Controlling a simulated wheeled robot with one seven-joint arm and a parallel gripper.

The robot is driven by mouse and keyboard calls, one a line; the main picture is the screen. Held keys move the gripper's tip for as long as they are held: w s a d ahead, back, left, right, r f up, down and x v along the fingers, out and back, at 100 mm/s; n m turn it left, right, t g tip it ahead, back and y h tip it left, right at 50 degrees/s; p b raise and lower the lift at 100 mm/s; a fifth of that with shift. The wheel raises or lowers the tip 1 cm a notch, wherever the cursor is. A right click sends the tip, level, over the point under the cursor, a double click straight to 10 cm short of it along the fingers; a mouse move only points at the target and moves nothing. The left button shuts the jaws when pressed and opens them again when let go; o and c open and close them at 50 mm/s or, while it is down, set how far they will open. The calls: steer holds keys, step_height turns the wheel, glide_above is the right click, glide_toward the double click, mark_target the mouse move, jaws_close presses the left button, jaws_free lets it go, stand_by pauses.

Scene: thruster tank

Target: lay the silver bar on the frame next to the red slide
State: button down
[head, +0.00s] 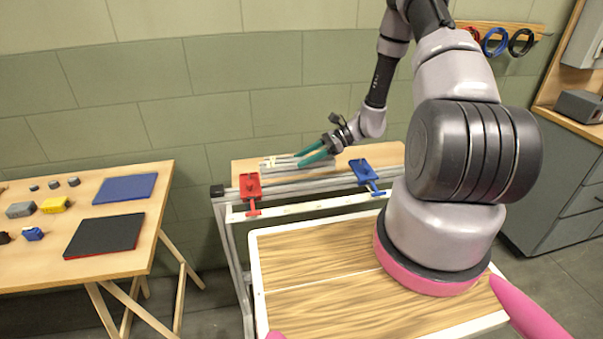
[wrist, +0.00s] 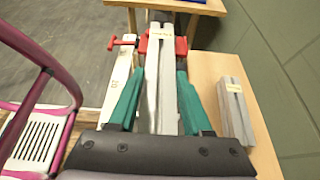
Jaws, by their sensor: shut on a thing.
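My gripper (head: 300,159) has teal fingers and is shut on a silver bar (wrist: 166,85), which has a groove and a small label near its far end. In the wrist view, the fingers of my gripper (wrist: 160,74) stand on either side of the bar. The bar points toward the red slide (head: 250,187), which is partly hidden behind it in the wrist view (wrist: 181,45). The red slide sits on the metal frame (head: 232,199) at its left part. I cannot tell whether the held bar touches the frame.
A blue slide (head: 366,171) sits further right on the frame. Another labelled silver bar (wrist: 232,100) lies on the wooden board (wrist: 208,66) to the right. A pale rail (head: 300,209) runs along the front. A table (head: 150,205) with mats and blocks stands left.

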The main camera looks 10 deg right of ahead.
mark_target(305, 169)
steer(key=shift+f, duration=2.25)
steer(key=shift+c, duration=1.7)
jaws_free()
steer(key=shift+d+f, duration=0.1)
steer(key=shift+f, duration=0.05)
